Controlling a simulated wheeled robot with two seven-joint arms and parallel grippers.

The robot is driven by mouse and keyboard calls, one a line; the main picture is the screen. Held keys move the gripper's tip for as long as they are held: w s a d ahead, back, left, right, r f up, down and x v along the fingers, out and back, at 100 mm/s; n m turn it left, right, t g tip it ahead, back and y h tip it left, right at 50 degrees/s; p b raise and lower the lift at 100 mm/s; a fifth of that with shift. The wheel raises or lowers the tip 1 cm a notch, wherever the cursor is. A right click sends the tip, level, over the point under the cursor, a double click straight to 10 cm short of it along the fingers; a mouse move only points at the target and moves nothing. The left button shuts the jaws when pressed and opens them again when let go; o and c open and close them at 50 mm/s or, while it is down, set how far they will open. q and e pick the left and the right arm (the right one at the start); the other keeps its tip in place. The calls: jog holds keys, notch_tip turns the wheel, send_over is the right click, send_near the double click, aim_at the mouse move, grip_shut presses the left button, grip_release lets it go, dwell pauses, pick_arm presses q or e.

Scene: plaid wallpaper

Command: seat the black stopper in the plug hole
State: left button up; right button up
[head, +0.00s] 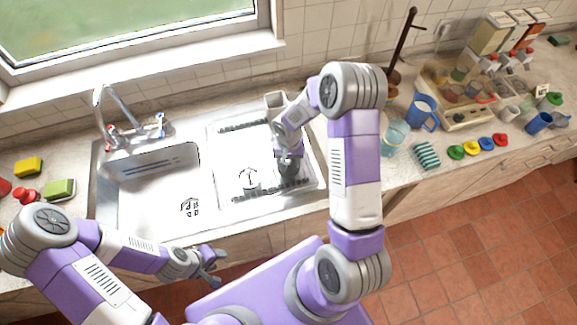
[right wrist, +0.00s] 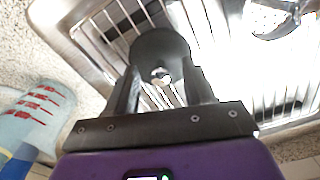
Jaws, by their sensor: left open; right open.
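The black stopper (right wrist: 160,60) is a dark round piece with a small shiny knob, on the drainer side of the sink in the right wrist view. My right gripper (right wrist: 160,88) is open with its fingers on either side of the stopper; I cannot tell whether they touch it. In the head view my right gripper (head: 288,153) points down at the dark stopper (head: 288,171), partly hidden by it. A dark-outlined patch (head: 190,207) on the bright basin floor may be the plug hole; glare hides its detail. My left gripper (head: 213,266) is open and empty in front of the counter.
The steel sink (head: 150,215) has a tap (head: 120,110) behind the basin. A pale cup-like item (head: 248,180) stands on the drainer, left of the stopper. A light container (head: 276,103) stands behind. Sponges lie left; a glass (head: 395,137) and blue mug (head: 424,112) stand right.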

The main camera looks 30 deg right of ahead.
grip_shut()
jog(key=shift+r, duration=0.1)
